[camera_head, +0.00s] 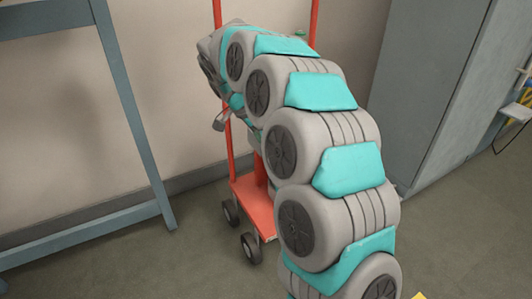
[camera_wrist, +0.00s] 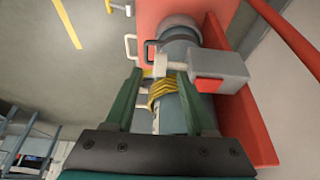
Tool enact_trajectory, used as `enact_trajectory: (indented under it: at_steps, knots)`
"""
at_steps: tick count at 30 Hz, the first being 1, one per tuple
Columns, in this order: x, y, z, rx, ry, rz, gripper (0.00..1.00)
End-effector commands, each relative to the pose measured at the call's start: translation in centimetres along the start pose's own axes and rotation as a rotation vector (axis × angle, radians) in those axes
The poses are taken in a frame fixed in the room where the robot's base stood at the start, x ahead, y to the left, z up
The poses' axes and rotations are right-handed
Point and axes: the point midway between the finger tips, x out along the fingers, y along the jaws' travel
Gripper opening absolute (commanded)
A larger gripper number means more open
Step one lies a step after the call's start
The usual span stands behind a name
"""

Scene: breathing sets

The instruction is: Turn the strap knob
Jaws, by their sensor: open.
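In the wrist view, my gripper (camera_wrist: 160,78) is open, with its two green fingers apart and nothing clearly held between them. Beyond and between the fingers is a blue-grey cylinder (camera_wrist: 178,38) on a red trolley (camera_wrist: 152,12). Yellow coiled bands (camera_wrist: 162,92) show on or in front of the cylinder. A grey block with a red patch (camera_wrist: 220,64) sits across the cylinder, just beyond the right finger. I cannot tell which part is the strap knob. In the head view, my arm hides the gripper and most of the trolley (camera_head: 254,203).
A white handle (camera_wrist: 130,46) lies beyond the left finger. In the head view, a blue-grey frame (camera_head: 130,100) stands left of the trolley and a grey cabinet (camera_head: 435,85) stands right. The wall is close behind. Floor (camera_head: 130,262) is clear at the lower left.

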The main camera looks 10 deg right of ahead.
Motion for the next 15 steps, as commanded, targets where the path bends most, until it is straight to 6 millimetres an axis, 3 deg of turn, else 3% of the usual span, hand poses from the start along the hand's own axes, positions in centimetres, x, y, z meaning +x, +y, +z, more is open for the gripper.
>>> enact_trajectory:
  at_steps: [6,15]
  knots:
    - [3.5,0.1,0.0,-0.002,-0.002,0.001,0.55]
    - [5.6,0.1,0.0,-0.002,-0.001,0.000,0.55]
